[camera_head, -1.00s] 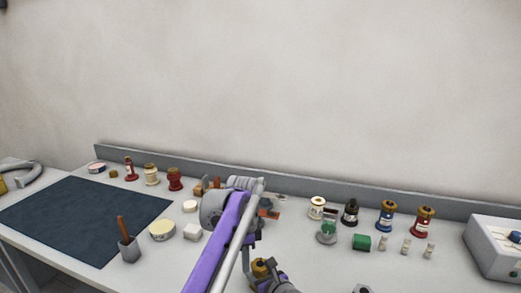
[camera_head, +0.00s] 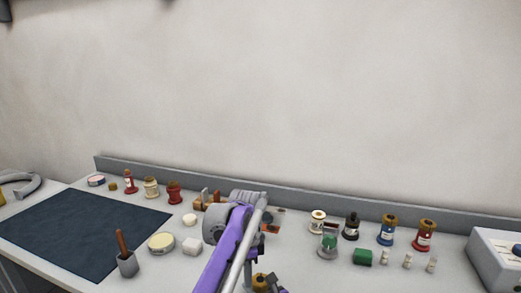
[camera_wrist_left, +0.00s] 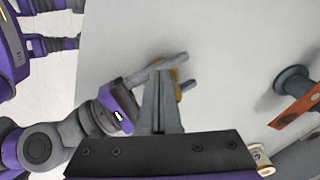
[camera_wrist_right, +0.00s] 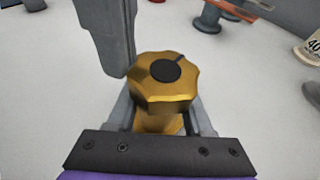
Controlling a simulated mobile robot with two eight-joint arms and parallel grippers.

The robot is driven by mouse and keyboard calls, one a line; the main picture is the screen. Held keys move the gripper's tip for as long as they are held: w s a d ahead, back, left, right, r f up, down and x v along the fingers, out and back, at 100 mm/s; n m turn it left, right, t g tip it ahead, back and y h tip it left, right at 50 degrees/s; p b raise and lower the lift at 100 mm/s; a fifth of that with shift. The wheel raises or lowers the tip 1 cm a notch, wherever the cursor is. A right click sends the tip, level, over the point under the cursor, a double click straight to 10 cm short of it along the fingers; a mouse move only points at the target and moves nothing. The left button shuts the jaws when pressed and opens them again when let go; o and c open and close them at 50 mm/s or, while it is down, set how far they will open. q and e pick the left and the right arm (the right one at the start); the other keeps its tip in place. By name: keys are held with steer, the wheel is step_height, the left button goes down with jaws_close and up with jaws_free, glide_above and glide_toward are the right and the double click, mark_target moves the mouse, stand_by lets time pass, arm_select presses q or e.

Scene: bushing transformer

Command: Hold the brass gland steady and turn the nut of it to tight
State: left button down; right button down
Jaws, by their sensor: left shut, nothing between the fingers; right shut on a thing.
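The brass gland, with a faceted nut and a black round top, stands upright in the right wrist view (camera_wrist_right: 165,85). My right gripper (camera_wrist_right: 162,122) is shut on its lower body, below the nut. My left gripper (camera_wrist_left: 160,128) is shut and empty. Its grey fingers (camera_wrist_right: 110,40) come down at the upper left of the nut in the right wrist view; whether they touch it I cannot tell. In the left wrist view the gland (camera_wrist_left: 178,76) is mostly hidden behind grey fingers. In the head view the gland (camera_head: 260,283) shows at the bottom edge beside my left arm.
A dark mat (camera_head: 85,225) covers the bench's left part, with a grey cup (camera_head: 128,264) and tins near it. Coloured spools, a green block (camera_head: 362,257) and small bottles stand at the right. A grey box (camera_head: 500,258) stands at the far right.

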arm_select(q)
steer(key=shift+w+d, duration=0.1)
steer(key=shift+d, duration=0.1)
arm_select(e)
steer(key=shift+a, duration=0.1)
arm_select(q)
steer(key=shift+a, duration=0.15)
step_height(320, 180, up, 6)
steer(key=shift+a, duration=0.35)
stand_by(0.6)
arm_select(e)
steer(key=shift+c, duration=1.1)
jaws_free()
